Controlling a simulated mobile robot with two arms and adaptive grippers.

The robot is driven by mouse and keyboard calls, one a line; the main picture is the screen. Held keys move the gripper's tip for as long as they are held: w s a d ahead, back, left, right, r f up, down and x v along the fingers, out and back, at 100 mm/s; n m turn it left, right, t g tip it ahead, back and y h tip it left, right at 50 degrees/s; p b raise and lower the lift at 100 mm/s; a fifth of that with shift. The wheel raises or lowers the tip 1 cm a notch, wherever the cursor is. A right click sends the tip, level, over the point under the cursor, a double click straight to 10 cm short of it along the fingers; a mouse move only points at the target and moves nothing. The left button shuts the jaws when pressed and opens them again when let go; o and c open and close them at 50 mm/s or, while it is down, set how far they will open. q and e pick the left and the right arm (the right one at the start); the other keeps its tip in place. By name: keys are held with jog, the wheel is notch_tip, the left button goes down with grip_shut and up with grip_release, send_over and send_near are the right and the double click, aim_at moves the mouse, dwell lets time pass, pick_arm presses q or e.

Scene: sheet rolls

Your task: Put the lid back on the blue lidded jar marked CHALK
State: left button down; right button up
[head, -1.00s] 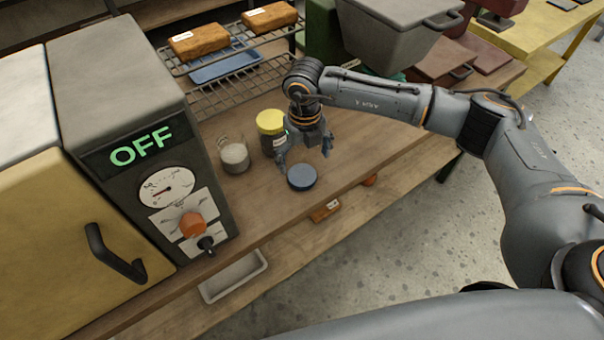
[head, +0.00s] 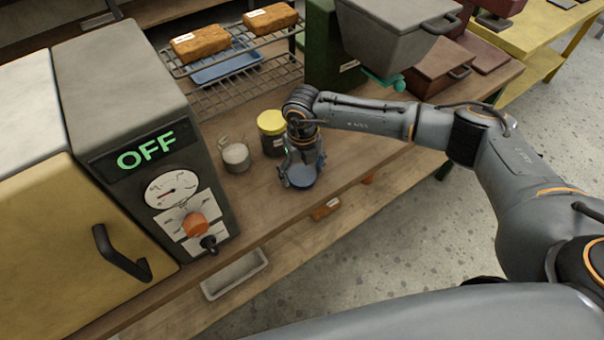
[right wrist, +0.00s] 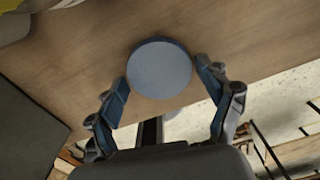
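A flat, round blue piece (head: 303,183) that looks like a lid lies on the wooden bench near its front edge. It shows as a blue-grey disc in the right wrist view (right wrist: 159,69). My right gripper (head: 300,181) is lowered over it, with its fingers on either side of the disc (right wrist: 161,76). They look open, with slim gaps at the edge. I cannot make out a blue jar marked CHALK. My left gripper is not in view.
A grey oven (head: 140,110) reading OFF is at left. A wire rack (head: 222,97) is behind. The bench's front edge is close.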

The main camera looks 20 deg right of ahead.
jog(key=c, duration=0.3)
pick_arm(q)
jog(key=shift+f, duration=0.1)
pick_arm(e)
jog(key=shift+r, duration=0.1)
jog(key=shift+r+b, duration=0.4)
jog(key=shift+r, duration=0.2)
pick_arm(q)
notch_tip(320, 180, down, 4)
jog(key=b, duration=0.3)
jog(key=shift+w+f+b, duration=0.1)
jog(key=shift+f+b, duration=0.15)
jog(key=shift+b, duration=0.15)
pick_arm(e)
jog(key=s+a+r, duration=0.1)
jog(key=s+r, duration=0.3)
jog(key=s+a+r, duration=0.1)
jog(key=s+r, duration=0.2)
jog(key=s, duration=0.2)
jog(key=s+a+r, duration=0.1)
jog(key=s+r, duration=0.3)
jog(key=shift+s+a+r, duration=0.25)
jog(key=shift+a+r, duration=0.05)
jog(key=shift+a, duration=0.1)
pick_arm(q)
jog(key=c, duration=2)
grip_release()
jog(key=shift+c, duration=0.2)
